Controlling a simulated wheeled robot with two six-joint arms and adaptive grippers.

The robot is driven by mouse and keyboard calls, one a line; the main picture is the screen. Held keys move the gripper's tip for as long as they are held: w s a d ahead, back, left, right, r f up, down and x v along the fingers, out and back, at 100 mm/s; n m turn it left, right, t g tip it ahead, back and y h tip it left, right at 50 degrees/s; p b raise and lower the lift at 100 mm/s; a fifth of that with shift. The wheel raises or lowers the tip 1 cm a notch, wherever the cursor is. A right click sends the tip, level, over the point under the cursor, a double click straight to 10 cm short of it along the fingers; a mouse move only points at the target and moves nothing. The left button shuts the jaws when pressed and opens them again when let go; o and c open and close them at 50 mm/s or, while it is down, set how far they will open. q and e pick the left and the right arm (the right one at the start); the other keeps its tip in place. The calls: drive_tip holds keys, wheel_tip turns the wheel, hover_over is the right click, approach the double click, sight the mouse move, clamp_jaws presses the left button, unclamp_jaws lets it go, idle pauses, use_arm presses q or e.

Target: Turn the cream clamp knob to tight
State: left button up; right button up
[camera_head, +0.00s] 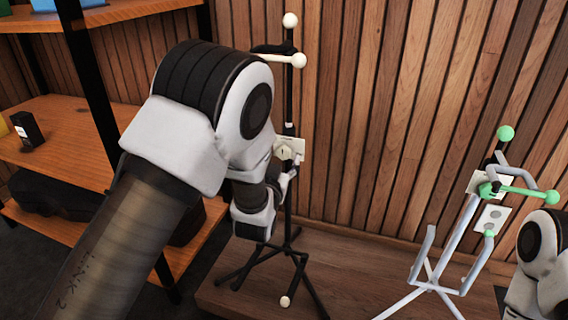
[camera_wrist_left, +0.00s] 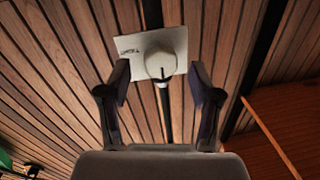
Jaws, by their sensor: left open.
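The cream clamp knob (camera_wrist_left: 160,66) sits on a cream plate (camera_wrist_left: 128,43) with small dark lettering that I cannot read. A dark pointer line shows on the knob. In the head view the plate (camera_head: 291,146) is on the upright of a black stand (camera_head: 289,232) with cream balls. My left gripper (camera_wrist_left: 159,78) is open. In the wrist view its fingers stand to the left and right of the knob, and I cannot tell that either touches it. In the head view my left arm hides part of the stand. My right gripper is not seen; only part of that arm shows.
A white stand (camera_head: 433,270) with green balls and its own plates is at the right. A wooden shelf (camera_head: 70,135) with a black box (camera_head: 28,132) is at the left. A slatted wood wall (camera_head: 370,110) is close behind both stands.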

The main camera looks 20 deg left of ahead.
sight(283, 154)
use_arm(q)
drive_tip(key=w, duration=0.2)
drive_tip(key=shift+w+a+f+b, duration=0.1)
drive_tip(key=shift+w+b, duration=0.2)
drive_tip(key=shift+b, duration=0.05)
drive_tip(key=shift+w, duration=0.25)
drive_tip(key=c, duration=1.2)
drive_tip(key=shift+o, duration=0.2)
